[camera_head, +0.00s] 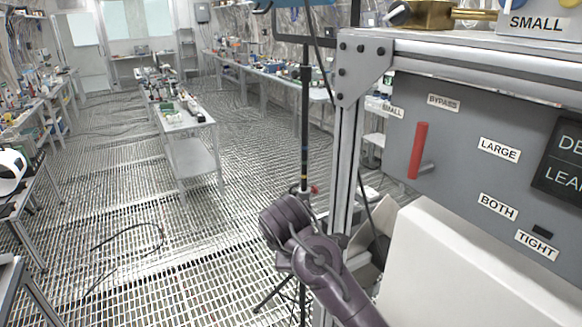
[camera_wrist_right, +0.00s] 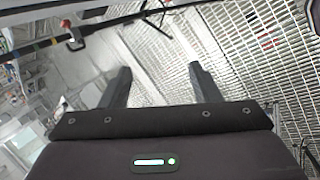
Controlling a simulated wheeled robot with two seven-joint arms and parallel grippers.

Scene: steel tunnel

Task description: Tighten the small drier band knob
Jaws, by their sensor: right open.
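The small drier band knob cannot be made out for certain. A white block with a SMALL label (camera_head: 535,22) stands on the bench top at the upper right of the head view, its top cut off by the frame. A brass fitting (camera_head: 428,14) with a dark, round-ended part lies left of it. My right gripper (camera_wrist_right: 158,70) shows in the right wrist view, its two fingers apart with nothing between them and the grated floor beyond. A purple arm of mine (camera_head: 315,250) rises at the lower middle of the head view; no gripper fingers show there. My left gripper is out of view.
A grey panel (camera_head: 455,165) below the bench carries a red handle (camera_head: 418,150) and labels BYPASS, LARGE, BOTH and TIGHT. A white box (camera_head: 470,265) stands beneath. A thin stand pole (camera_head: 305,120) rises behind my arm. The grated floor (camera_head: 130,200) at left is mostly open.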

